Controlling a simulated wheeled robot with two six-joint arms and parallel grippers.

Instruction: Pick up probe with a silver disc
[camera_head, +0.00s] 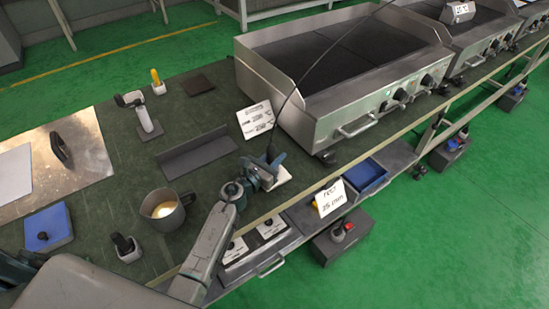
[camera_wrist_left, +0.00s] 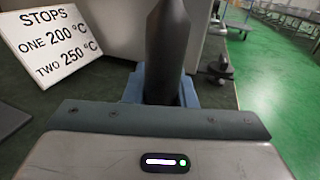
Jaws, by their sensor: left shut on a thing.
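The probe (camera_head: 270,153) shows as a dark handle with a thin black cable arching up and right from it. In the left wrist view the dark handle (camera_wrist_left: 167,50) stands upright between the blue fingers. My left gripper (camera_head: 267,172) is shut on this handle near the bench's front edge, left of the nearest griddle. The probe's lower end is hidden by my gripper, so I cannot see a silver disc or tell whether it touches the bench. My right gripper is not in view.
The nearest griddle (camera_head: 340,70) stands right of my gripper. A sign about stops (camera_head: 256,119) is behind it. A grey angle piece (camera_head: 197,152), a metal mug (camera_head: 162,209) and a handheld device (camera_head: 138,112) lie to the left. Drawers and a shelf are below the front edge.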

